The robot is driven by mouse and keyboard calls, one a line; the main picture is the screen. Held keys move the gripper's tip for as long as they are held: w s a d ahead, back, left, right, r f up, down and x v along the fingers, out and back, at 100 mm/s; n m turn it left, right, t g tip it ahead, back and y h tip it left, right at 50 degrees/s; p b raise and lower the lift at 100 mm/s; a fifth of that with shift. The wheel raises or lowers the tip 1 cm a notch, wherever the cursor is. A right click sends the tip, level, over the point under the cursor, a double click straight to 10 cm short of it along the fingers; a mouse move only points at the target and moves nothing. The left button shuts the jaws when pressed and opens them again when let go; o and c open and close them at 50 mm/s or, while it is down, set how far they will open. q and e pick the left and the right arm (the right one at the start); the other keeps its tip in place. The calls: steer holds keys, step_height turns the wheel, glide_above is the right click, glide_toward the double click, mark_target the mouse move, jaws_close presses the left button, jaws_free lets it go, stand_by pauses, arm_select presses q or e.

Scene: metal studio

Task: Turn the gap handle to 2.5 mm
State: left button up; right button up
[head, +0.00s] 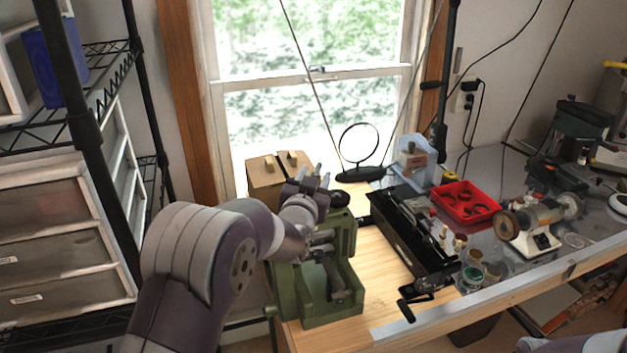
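A green metal machine (316,284), which looks like a rolling mill, stands near the left front of the wooden bench. A dark round knob (340,199) sits on its top and may be the gap handle. I cannot read any gap scale. My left arm comes in from the lower left and hides part of the machine's left and top. My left gripper (315,175) is over the top of the machine, just left of the knob. Its light fingertips are spread apart with nothing seen between them. I cannot tell whether it touches the machine. My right gripper is out of view.
A cardboard-coloured box (266,181) and a round black-framed mirror or lens (360,150) stand behind. A black tool tray (400,235), a red bin (465,203) and a bench grinder (535,225) are to the right. A wire shelf rack (95,135) stands at left.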

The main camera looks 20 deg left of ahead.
arm_select(q)
steer(key=s+b, duration=0.4)
steer(key=s, duration=0.8)
steer(key=shift+s+d, duration=0.3)
steer(key=shift+s, duration=0.05)
steer(key=s+d+f+n+g+h, duration=0.1)
steer(key=s+f+g, duration=0.5)
steer(key=f, duration=0.3)
steer(key=s+f+g, duration=0.5)
steer(key=s+f, duration=0.1)
steer(key=f, duration=0.3)
steer(key=s+a+f+g, duration=0.1)
steer(key=s+f+g, duration=0.2)
steer(key=s, duration=0.6)
steer(key=g, duration=0.2)
steer(key=shift+s+f+n+g, duration=0.2)
steer(key=shift+f+n+g, duration=0.1)
steer(key=shift+g, duration=0.1)
